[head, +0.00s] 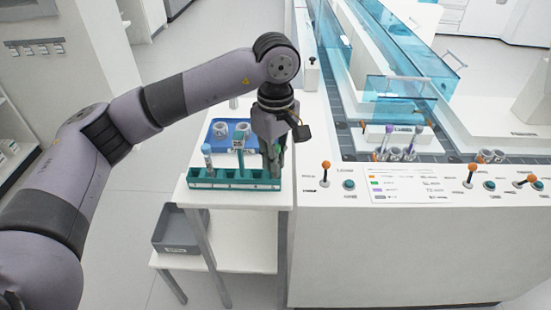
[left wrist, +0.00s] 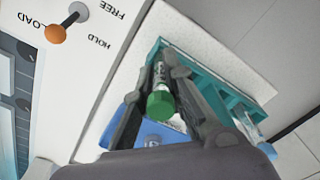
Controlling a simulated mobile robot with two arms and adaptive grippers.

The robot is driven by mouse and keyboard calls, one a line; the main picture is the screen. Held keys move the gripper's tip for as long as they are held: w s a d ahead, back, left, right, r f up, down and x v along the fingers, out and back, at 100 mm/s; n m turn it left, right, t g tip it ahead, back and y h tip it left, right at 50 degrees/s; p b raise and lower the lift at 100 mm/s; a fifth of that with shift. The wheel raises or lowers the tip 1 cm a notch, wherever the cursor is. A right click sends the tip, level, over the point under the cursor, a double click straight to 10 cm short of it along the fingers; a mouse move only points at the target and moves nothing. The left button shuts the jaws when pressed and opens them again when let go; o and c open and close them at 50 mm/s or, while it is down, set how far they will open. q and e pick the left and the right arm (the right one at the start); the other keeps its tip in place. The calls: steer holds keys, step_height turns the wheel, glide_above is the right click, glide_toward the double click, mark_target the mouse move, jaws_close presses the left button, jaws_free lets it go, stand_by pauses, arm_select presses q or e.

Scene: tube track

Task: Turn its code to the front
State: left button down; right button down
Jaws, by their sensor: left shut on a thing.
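My left gripper (head: 276,172) points down at the right end of the teal rack (head: 235,185) in the head view. In the left wrist view its fingers (left wrist: 160,100) are shut around a tube with a green cap (left wrist: 160,104). Part of the tube's pale label (left wrist: 160,75) with green marks shows beyond the cap; I cannot make out a code on it. The tube is at the end of the rack (left wrist: 215,85); how deep it sits is hidden. My right gripper is not in view.
On the right, the machine has an orange-knobbed lever (head: 326,165) and several tubes (head: 402,154). A grey bin (head: 178,231) is below.

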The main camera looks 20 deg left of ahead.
arm_select(q)
steer(key=c, duration=1.6)
jaws_free()
step_height(320, 180, up, 12)
steer(key=shift+r, duration=0.1)
